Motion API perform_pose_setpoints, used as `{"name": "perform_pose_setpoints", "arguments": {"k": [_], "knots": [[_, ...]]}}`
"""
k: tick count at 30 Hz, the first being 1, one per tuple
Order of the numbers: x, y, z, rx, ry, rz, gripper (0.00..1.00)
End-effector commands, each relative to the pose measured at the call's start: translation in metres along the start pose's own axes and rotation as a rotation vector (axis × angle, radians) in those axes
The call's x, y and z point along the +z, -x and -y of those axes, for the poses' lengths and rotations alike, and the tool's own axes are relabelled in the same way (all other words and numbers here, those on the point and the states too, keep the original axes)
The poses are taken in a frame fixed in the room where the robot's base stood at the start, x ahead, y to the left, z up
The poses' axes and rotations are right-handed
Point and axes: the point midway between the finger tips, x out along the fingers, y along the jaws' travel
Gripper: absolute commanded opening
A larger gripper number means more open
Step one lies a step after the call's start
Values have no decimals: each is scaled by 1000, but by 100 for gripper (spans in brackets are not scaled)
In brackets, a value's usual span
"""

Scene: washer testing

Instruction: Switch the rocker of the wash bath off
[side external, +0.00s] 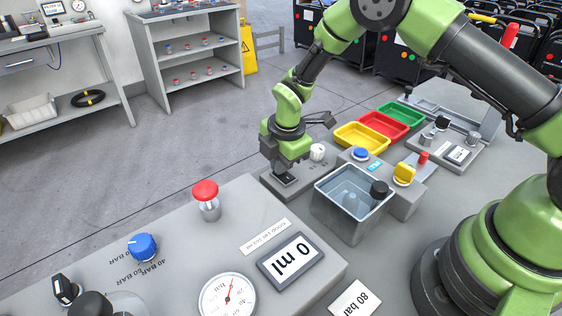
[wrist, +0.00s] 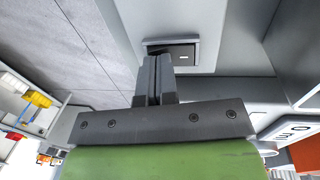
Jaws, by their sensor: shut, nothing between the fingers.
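The wash bath (side external: 352,213) is a grey open tank with clear liquid in it, in the middle of the side view. The rocker is a small black switch in a grey frame on the flat panel left of the bath. In the wrist view the rocker (wrist: 182,53) shows a white dash on its right part; its left part is partly hidden by my fingers. My gripper (wrist: 157,60) is shut and empty, with its fingertips at the rocker. In the side view my gripper (side external: 286,178) points down over the panel; I cannot tell whether it touches the rocker.
A white knob (side external: 317,152) stands right behind my gripper. A black knob (side external: 379,189) is at the bath's right rim, with a blue button (side external: 360,154) and a yellow knob (side external: 404,173) beyond. A red button (side external: 206,192) stands on the front panel. Yellow (side external: 361,139), red and green trays lie behind.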

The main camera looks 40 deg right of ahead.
Motion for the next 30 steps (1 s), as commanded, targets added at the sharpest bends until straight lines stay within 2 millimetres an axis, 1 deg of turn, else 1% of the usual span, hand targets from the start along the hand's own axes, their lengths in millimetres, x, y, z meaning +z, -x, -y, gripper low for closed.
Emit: {"name": "perform_pose_setpoints", "arguments": {"k": [4,11,22,30], "knots": [[0,-5,-1,0,0,0,0],[0,-5,0,-2,1,0,0],[0,0,14,-5,0,1,0],[0,2,14,-1,0,0,0]]}}
